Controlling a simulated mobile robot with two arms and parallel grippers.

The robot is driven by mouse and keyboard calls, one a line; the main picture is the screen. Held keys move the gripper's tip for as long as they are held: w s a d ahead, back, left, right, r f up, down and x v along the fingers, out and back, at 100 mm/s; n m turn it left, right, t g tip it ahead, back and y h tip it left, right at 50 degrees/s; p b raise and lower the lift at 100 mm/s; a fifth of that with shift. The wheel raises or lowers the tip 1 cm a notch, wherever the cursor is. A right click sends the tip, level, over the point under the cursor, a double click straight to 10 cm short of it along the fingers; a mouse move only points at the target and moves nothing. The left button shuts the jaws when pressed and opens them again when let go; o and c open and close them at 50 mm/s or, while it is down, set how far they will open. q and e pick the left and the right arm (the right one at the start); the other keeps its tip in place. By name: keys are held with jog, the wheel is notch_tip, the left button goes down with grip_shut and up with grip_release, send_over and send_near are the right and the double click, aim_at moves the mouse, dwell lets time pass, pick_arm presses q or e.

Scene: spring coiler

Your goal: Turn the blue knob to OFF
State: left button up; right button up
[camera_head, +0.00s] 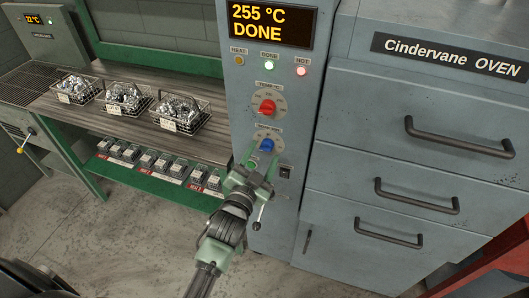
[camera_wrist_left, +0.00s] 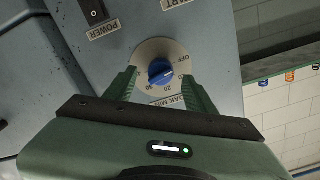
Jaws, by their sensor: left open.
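The blue knob (camera_head: 267,145) sits on a round pale dial on the oven's control column, below the red knob. In the left wrist view the blue knob (camera_wrist_left: 160,73) is at the upper middle, and OFF is printed at the dial's upper right. The knob's exact setting is hard to read. My left gripper (camera_head: 262,163) is open just below the knob in the head view. In the left wrist view the left gripper's (camera_wrist_left: 160,82) green fingers stand on either side of the knob, with a gap visible. My right gripper is not in view.
The red knob (camera_head: 267,107) is above, under a display (camera_head: 270,24) reading 255 °C DONE. A power switch (camera_head: 285,171) is at the lower right of the dial. The oven drawers (camera_head: 405,170) have protruding handles. Wire baskets (camera_head: 181,115) stand on the bench at left.

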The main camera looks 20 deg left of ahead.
pick_arm(q)
jog(key=s+b, duration=0.1)
jog(key=s, duration=0.4)
jog(key=shift+s+a, duration=0.1)
jog(key=shift+s, duration=0.3)
jog(key=s+d+f+g, duration=0.1)
jog(key=s+f+g, duration=0.25)
jog(key=f, duration=0.85)
jog(key=s+f+n+g, duration=0.15)
jog(key=s+f, duration=0.35)
jog(key=f, duration=0.7)
jog(key=s+d+f+g, duration=0.1)
jog(key=s+f+g, duration=0.3)
jog(key=f, duration=0.8)
jog(key=s+a+f+g, duration=0.2)
jog(key=s+f, duration=0.4)
jog(key=s, duration=0.4)
jog(key=s+a+f+n+g, duration=0.1)
jog(key=s+a+f+g, duration=0.2)
jog(key=s+f, duration=0.3)
jog(key=s+a+f+n+g, duration=0.1)
jog(key=s+a+f+g, duration=0.2)
jog(key=s+f, duration=0.4)
jog(key=s, duration=0.7)
jog(key=shift+s+y, duration=0.3)
